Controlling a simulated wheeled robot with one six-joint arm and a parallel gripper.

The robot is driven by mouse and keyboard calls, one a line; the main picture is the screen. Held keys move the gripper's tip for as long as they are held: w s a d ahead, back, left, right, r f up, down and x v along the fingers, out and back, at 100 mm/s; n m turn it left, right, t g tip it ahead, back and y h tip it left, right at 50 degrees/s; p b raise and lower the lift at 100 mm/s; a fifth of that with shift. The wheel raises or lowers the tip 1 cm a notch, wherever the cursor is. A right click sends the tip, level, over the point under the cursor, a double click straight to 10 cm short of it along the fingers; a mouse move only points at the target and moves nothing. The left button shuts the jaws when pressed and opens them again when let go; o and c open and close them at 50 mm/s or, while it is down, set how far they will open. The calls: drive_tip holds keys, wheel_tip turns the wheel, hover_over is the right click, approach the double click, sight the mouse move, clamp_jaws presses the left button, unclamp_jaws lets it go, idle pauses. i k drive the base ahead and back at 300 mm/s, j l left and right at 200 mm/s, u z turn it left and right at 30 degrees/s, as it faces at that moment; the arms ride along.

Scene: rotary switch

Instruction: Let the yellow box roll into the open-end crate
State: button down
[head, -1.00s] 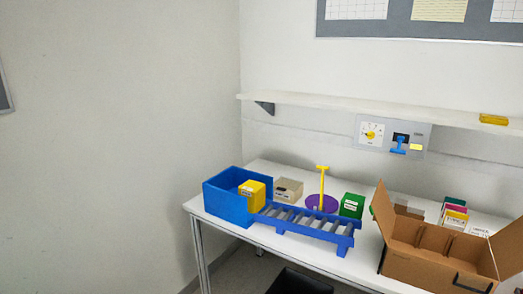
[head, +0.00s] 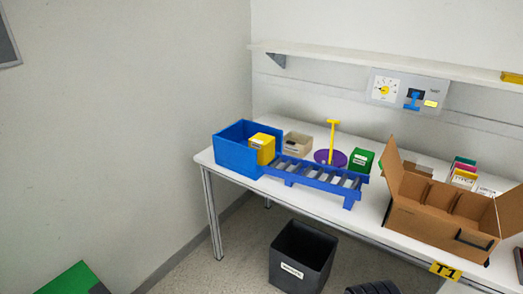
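The yellow box (head: 262,149) sits at the right, open side of the blue crate (head: 236,158), at the left end of the blue roller track (head: 316,178). Part of the box is at the crate mouth, and I cannot tell whether it rests on the rollers or on the crate floor. The grey rollers run from the crate toward the right and are bare beyond the box. My gripper is not in view.
On the white table (head: 230,178) stand a beige bin (head: 298,145), a yellow T-handle (head: 333,136) on a purple disc, a green box (head: 361,160) and an open cardboard box (head: 432,222). A black bin (head: 302,257) stands on the floor. A dial panel (head: 408,90) hangs under the shelf.

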sight(265, 144)
drive_tip(key=i+j, duration=0.15)
drive_tip(key=i, duration=0.4)
drive_tip(key=i+j+u, duration=0.1)
drive_tip(key=i, duration=0.4)
drive_tip(key=i+j, duration=0.2)
drive_tip(key=i, duration=0.35)
